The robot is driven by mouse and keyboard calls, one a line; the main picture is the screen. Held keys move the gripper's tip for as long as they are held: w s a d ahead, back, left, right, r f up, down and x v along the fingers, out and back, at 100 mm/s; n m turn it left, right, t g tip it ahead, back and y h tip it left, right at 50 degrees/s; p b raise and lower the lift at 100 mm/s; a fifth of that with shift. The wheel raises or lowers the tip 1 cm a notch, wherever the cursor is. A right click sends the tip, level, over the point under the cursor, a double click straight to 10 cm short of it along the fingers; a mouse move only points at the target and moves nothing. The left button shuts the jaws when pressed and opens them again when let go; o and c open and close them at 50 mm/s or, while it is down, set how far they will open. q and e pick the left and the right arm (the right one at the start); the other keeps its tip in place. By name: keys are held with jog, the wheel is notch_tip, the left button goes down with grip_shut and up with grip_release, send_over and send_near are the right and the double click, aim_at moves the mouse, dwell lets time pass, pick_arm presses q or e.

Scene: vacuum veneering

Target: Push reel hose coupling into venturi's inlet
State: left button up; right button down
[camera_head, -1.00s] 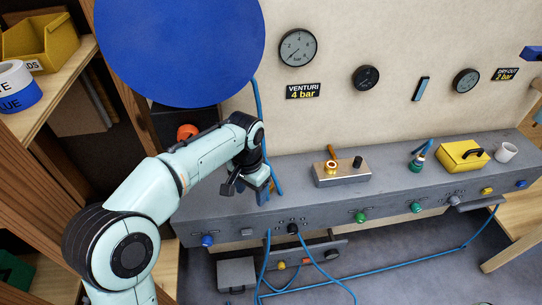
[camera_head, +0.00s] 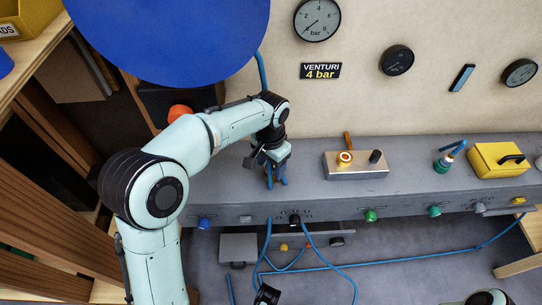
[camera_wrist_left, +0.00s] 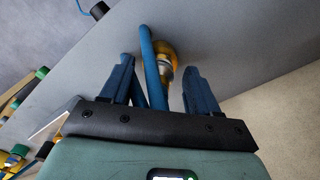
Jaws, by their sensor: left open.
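My left gripper (camera_head: 274,172) is over the left part of the grey bench, fingers pointing down. In the left wrist view the gripper (camera_wrist_left: 158,68) is open, with a blue hose (camera_wrist_left: 151,65) running between its fingers. A brass-coloured fitting with a silvery collar (camera_wrist_left: 166,58), perhaps the coupling, shows just behind the hose; I cannot tell whether anything touches it. The blue hose (camera_head: 262,72) comes down from behind the large blue reel disc (camera_head: 170,35). A silver block (camera_head: 355,172), likely the venturi, has a brass port (camera_head: 345,157) and stands right of the gripper.
The grey bench (camera_head: 225,185) is clear between gripper and silver block. A green-based blue fitting (camera_head: 445,160) and a yellow box (camera_head: 497,160) stand farther right. Blue hoses (camera_head: 310,255) hang below the front edge. A dark part, perhaps my right gripper (camera_head: 267,295), shows at the bottom edge.

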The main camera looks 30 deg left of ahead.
pick_arm(q)
jog(key=shift+f, duration=0.4)
grip_shut()
jog(key=c, duration=0.8)
grip_release()
grip_shut()
jog(key=shift+r+p, duration=1.85)
jog(key=shift+r, duration=0.1)
